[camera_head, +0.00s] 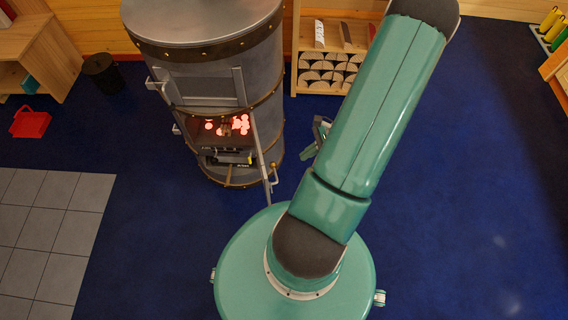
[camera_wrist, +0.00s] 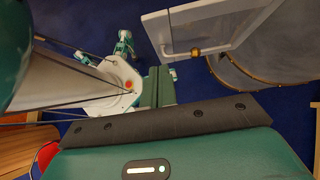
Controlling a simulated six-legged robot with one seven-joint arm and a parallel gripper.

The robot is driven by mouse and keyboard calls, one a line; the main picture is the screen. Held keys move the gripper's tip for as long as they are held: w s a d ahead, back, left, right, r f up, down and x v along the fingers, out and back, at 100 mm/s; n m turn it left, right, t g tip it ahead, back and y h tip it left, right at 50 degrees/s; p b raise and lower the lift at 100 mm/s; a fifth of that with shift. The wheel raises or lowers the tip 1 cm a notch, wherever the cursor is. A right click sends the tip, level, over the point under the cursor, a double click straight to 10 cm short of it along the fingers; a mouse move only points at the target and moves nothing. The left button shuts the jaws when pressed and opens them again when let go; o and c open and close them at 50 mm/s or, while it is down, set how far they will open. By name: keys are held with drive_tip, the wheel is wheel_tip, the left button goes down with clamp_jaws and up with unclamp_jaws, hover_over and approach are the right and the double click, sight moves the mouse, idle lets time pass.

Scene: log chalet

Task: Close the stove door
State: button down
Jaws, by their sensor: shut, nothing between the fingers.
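The stove (camera_head: 205,60) is a grey metal cylinder with brass-studded bands. Its door (camera_head: 260,148) stands open, seen almost edge-on in the head view, swung out from the right side of the opening. In the wrist view the door (camera_wrist: 225,22) is a pale panel with a brass knob (camera_wrist: 195,52) and a rod handle. My gripper (camera_head: 318,136) shows partly beside my arm, to the right of the door and apart from it. It is shut and empty. My arm hides much of it, and the wrist view does not clearly show the fingertips.
Glowing embers (camera_head: 232,125) lie in the stove opening. A wooden rack of split logs (camera_head: 328,72) stands behind to the right. A black bucket (camera_head: 102,73) and a red dustpan (camera_head: 31,122) are at left. Blue floor (camera_head: 450,170) is clear on the right.

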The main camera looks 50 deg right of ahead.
sight(261, 161)
drive_tip(key=w+a+r+x, duration=0.1)
drive_tip(key=r+x, duration=0.1)
drive_tip(key=x, duration=1)
drive_tip(key=shift+w+a, duration=0.25)
drive_tip(key=shift+a, duration=0.05)
drive_tip(key=shift+w+a, duration=0.15)
drive_tip(key=shift+a, duration=0.05)
